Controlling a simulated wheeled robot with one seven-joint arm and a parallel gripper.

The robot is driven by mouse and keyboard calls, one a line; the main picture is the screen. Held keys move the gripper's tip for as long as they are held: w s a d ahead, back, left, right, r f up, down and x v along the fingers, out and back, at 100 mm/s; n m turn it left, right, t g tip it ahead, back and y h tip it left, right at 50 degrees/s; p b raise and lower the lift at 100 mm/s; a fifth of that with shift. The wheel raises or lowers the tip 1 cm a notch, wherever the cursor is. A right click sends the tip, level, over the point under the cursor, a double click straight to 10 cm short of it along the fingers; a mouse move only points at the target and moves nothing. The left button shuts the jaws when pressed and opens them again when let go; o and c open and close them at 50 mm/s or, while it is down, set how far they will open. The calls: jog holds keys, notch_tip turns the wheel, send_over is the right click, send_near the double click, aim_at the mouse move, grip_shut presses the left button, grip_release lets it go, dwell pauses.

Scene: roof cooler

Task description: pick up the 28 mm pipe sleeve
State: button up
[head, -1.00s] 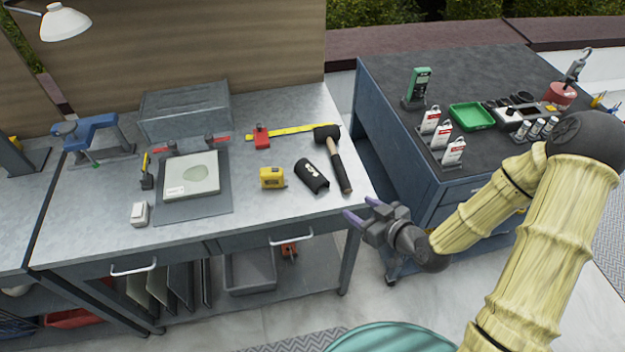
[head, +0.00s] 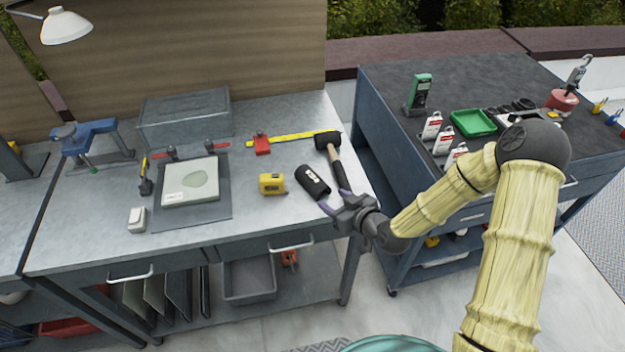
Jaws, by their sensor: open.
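The pipe sleeve appears to be the black cylinder (head: 312,181) with small white markings, lying on its side near the right end of the metal workbench (head: 265,220). Its printed size is too small to read. My gripper (head: 335,201), with purple fingers, is open and empty at the bench's right front edge. It is just to the lower right of the sleeve, with a small gap showing in the picture. Its exact height over the bench is hard to tell.
A hammer (head: 338,166) lies close to the right of the sleeve, its handle running toward my gripper. A yellow tape measure (head: 272,184) sits to the left. A red-and-yellow rule (head: 295,137) lies behind. The bench front between is clear.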

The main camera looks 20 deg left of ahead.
aim_at(325, 199)
jog(key=shift+p+x, duration=0.75)
jog(key=shift+x, duration=1.9)
jog(key=shift+w+r, duration=0.1)
jog(key=c, duration=0.7)
jog(key=shift+r, duration=0.15)
notch_tip(325, 199, up, 10)
jog(key=shift+b, duration=0.45)
